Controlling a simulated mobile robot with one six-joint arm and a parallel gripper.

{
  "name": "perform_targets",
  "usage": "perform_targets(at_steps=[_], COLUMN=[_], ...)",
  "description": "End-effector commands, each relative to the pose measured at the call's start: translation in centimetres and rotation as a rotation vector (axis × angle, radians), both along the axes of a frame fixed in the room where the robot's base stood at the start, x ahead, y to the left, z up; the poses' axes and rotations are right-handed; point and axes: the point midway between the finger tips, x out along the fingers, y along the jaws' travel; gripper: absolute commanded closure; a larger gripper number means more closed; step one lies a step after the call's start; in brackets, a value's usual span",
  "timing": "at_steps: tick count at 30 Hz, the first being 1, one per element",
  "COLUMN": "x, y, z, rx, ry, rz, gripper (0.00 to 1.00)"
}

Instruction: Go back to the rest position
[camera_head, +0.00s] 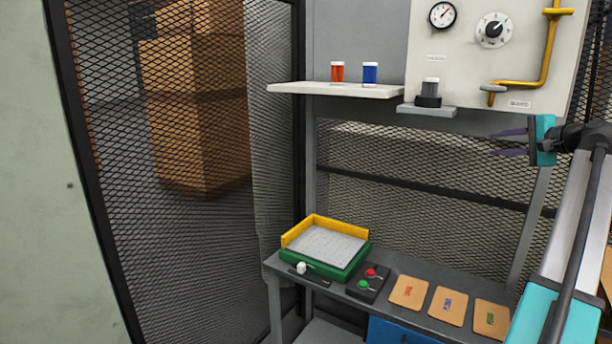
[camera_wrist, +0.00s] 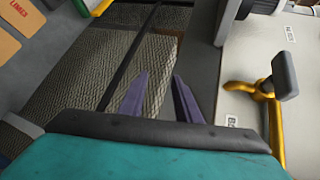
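My gripper (camera_head: 509,143) is at the right of the head view, raised above the workbench and apart from everything. It points left, in front of the mesh behind the bench. In the wrist view its two purple fingers (camera_wrist: 161,95) stand apart with a gap between them. Nothing is held between them. My arm runs down to the lower right corner of the head view.
The workbench (camera_head: 408,263) carries a green and yellow tray (camera_head: 350,271), a button box (camera_head: 368,284) and three orange cards (camera_head: 448,305). A shelf (camera_head: 330,90) holds a red jar (camera_head: 337,73) and a blue jar (camera_head: 370,74). A yellow pipe (camera_head: 547,50) runs down the panel near my gripper.

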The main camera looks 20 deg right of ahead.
Motion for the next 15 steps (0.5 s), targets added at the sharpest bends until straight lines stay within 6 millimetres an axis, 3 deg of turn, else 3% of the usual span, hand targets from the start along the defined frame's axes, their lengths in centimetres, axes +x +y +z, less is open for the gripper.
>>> perform_targets(at_steps=[1, 8, 15], x=[1.2, 6.0, 10.2], y=[0.8, 4.2, 9.0], z=[-2.4, -12.1, -22.2], rx=[0.005, 0.010, 0.007], ry=[0.020, 0.115, 0.222], rz=[0.015, 0.077, 0.154], gripper=[0.70, 0.70, 0.70])
